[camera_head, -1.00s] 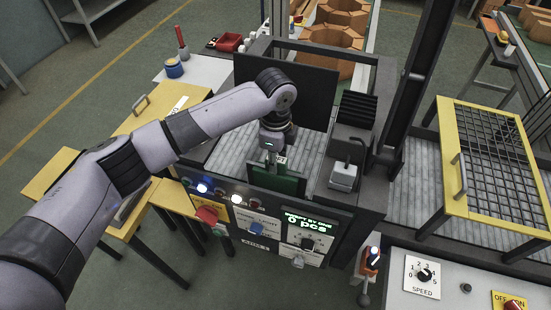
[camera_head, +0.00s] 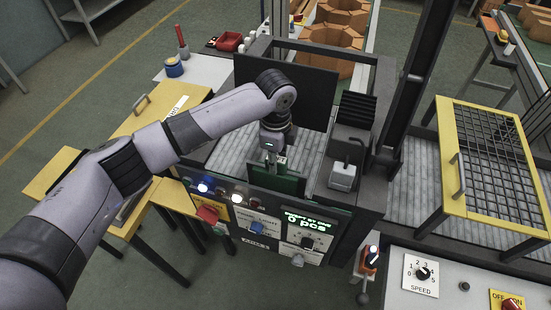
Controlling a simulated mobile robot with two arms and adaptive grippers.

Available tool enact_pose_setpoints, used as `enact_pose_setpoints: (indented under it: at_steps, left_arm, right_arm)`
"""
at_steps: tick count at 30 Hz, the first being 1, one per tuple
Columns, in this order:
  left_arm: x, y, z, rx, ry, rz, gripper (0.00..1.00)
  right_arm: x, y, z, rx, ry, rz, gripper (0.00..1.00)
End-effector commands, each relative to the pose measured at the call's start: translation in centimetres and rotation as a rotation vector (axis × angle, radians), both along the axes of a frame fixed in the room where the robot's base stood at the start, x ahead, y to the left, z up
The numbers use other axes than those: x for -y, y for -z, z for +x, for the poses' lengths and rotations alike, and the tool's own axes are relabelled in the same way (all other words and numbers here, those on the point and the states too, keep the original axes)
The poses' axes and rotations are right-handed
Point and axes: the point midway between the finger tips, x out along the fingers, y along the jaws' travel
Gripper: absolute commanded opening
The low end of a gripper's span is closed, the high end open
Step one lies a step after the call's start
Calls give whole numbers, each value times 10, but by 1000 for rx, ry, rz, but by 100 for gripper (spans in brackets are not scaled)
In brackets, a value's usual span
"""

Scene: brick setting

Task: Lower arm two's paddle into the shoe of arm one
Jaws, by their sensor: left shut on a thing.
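My left arm reaches in from the left over a dark machine. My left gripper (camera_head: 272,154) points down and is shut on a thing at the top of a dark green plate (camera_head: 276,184). The fingers and the held part are small, so I cannot tell how far the grip reaches. The plate stands upright at the front edge of the machine's grey ribbed bed (camera_head: 226,157). Its lower edge is hidden behind the front panel (camera_head: 262,222). I cannot tell which parts are the shoe and arm one. My right gripper is not in view.
A dark upright board (camera_head: 315,96) stands behind my gripper. A grey block with a lever (camera_head: 343,176) is close on the right. The front panel carries lit lamps, a red knob (camera_head: 208,214) and a display reading 0 pcs (camera_head: 307,223). A yellow-framed mesh guard (camera_head: 494,165) is at right.

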Motion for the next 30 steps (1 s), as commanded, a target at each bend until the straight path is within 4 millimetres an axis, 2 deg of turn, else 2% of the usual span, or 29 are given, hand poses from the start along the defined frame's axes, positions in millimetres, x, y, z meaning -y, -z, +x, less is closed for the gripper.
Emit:
enact_pose_setpoints:
  at_steps: [11,30]
  left_arm:
    - [0,-2,0,2,0,-1,0]
    - [0,5,1,1,0,0,0]
  right_arm:
    - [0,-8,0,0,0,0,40]
    - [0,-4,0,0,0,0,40]
